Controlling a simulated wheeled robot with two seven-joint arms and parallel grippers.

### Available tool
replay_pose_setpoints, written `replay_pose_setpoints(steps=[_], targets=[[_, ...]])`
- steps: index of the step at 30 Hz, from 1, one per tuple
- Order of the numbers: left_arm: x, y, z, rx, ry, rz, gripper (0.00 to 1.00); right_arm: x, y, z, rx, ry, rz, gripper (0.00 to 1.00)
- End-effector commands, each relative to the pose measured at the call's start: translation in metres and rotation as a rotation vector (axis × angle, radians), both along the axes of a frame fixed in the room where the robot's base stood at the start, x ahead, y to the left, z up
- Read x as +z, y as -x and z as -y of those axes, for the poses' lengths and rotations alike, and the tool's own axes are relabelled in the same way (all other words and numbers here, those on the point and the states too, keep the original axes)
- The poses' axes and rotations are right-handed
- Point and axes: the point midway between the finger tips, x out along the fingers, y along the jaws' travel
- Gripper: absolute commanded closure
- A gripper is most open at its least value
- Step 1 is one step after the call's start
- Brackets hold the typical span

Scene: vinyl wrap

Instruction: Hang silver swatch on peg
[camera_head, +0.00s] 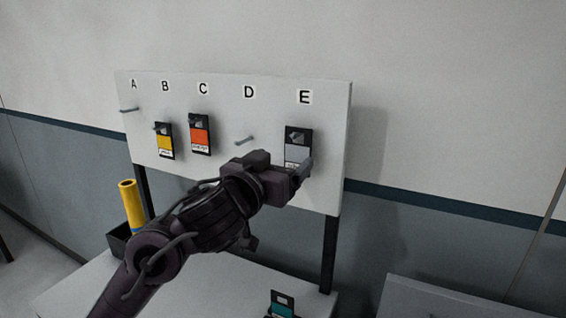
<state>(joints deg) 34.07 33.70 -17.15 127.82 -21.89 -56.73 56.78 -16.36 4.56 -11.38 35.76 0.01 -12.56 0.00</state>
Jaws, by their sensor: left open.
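The silver swatch (297,153), a grey panel in a black frame, hangs on the peg under the letter E on the white pegboard (225,98). The peg (297,136) shows through the hole at its top. My left gripper (305,172) is open at the swatch's lower part, and its fingers hide the swatch's bottom edge. I cannot tell whether they touch it. My right gripper is not in view.
A yellow swatch (165,142) hangs at B and an orange one (200,136) at C. Pegs A (129,109) and D (244,140) are bare. A teal swatch (282,308) stands at the front of the white table (75,290). A yellow roll (131,204) stands in a black holder at left.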

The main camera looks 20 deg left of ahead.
Motion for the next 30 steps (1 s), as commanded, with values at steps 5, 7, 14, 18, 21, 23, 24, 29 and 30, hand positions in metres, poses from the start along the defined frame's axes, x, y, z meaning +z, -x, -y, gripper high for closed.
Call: replay_pose_setpoints(steps=[5,7,14,18,21,23,24,29,30], targets=[[0.000,-0.025,0.005,0.002,-0.002,-0.002,0.20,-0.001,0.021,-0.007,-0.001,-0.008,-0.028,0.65],[0.000,-0.037,0.007,0.003,-0.002,-0.003,0.20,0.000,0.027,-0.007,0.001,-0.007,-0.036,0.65],[0.000,-0.063,0.012,0.002,-0.002,-0.002,0.20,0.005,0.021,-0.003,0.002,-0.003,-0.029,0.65],[0.000,-0.070,0.013,0.004,-0.002,-0.001,0.20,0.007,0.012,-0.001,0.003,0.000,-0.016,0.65],[-0.001,-0.070,0.013,0.003,-0.003,0.000,0.20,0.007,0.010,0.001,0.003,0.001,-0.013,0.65],[-0.001,-0.070,0.013,0.003,-0.003,0.000,0.20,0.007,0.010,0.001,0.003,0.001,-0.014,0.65],[-0.001,-0.070,0.013,0.003,-0.003,0.000,0.20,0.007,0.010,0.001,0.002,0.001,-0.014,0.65],[-0.001,-0.070,0.013,0.003,-0.002,-0.002,0.34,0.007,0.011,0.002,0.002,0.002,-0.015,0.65],[-0.001,-0.070,0.013,0.003,-0.002,-0.002,0.40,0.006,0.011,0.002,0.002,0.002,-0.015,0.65]])
